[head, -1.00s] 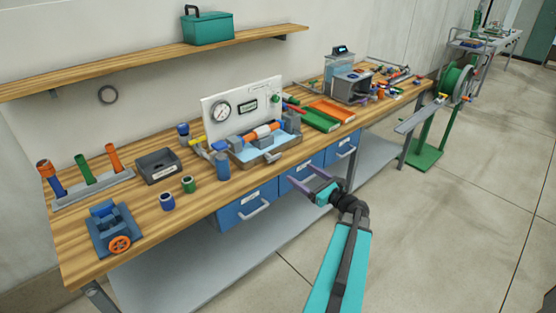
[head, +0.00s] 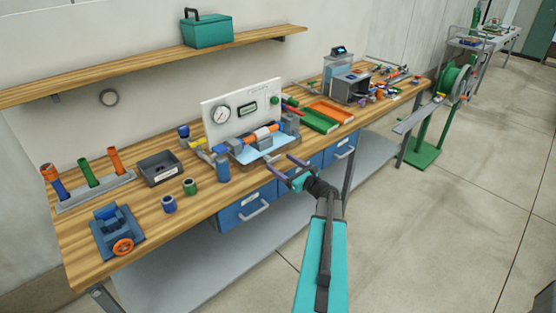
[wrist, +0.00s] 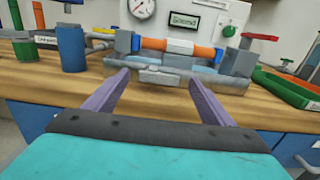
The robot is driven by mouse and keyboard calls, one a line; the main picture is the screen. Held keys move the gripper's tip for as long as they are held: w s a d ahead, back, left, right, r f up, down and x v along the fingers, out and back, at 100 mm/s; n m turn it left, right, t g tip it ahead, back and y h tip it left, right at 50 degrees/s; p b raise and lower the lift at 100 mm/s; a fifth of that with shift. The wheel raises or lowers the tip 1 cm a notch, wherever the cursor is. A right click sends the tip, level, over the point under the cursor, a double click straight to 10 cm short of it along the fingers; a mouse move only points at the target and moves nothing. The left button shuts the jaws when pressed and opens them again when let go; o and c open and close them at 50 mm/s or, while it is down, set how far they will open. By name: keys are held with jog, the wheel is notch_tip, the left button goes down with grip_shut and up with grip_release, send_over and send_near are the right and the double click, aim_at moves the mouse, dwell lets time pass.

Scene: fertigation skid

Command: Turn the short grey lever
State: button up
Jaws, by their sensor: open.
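The skid (head: 238,158) stands on the workbench with a white gauge panel (head: 213,104) behind it and an orange-and-white pipe across it. In the wrist view, a small grey piece (wrist: 152,69) on the front grey bar may be the short grey lever; it is too small to be sure. My gripper (head: 281,165) is in front of the skid near the bench's front edge, with its purple fingers apart and nothing between them. In the wrist view, the fingers (wrist: 159,78) point at the skid's front, with the small grey piece ahead, between the fingertips in the picture.
A blue cylinder (wrist: 71,48) stands left of the skid. A red handle (wrist: 260,37) is at the skid's right, beside green and orange trays (head: 330,108). Blue drawers (head: 246,209) lie under the bench top. Bare wood (wrist: 262,99) shows before the skid.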

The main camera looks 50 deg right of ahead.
aim_at(271, 158)
jog(key=shift+w+p, duration=0.3)
jog(key=shift+w, duration=1)
jog(key=shift+c, duration=0.3)
jog(key=shift+d, duration=0.1)
jog(key=c, duration=1)
